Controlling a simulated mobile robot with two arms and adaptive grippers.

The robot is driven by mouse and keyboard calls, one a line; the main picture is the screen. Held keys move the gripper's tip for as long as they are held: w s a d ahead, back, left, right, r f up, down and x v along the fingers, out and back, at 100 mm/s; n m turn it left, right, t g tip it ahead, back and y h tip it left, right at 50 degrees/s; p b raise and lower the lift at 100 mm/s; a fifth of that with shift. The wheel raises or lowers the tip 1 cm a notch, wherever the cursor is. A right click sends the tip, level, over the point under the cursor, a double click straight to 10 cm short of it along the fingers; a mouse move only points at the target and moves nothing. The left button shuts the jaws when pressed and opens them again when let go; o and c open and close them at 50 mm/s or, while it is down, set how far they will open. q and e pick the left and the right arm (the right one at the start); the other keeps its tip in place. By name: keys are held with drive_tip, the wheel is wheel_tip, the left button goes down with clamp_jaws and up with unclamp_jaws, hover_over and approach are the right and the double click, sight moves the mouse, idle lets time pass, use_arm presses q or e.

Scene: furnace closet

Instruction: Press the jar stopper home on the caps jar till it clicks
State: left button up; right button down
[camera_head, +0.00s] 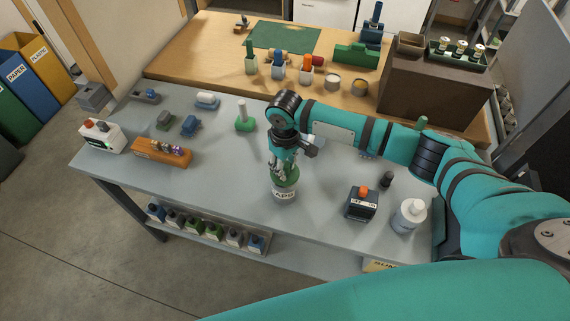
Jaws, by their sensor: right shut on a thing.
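The caps jar (284,194) stands upright on the grey table, a small pale jar with a dark-lettered label too small to read surely. The green jar stopper (289,180) is at its mouth. My right gripper (281,173) points down from above and is shut on the stopper. The fingers partly cover the stopper, and I cannot tell how deep it sits in the jar. My left gripper is not in view.
Right of the jar stand a black box with an orange button (362,203) and a white bottle (409,215). Left are an orange-brown rack (162,152) and a green-based white post (243,120). The tabletop just left of the jar is clear.

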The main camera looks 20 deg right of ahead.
drive_tip(key=shift+f+b, duration=0.3)
drive_tip(key=shift+f, duration=0.45)
drive_tip(key=c, duration=1)
unclamp_jaws()
drive_tip(key=shift+o, duration=0.2)
wheel_tip(320, 180, up, 3)
drive_tip(key=p, duration=0.2)
drive_tip(key=shift+r+p, duration=0.1)
drive_tip(key=shift+p, duration=0.3)
drive_tip(key=shift+r, duration=2.4)
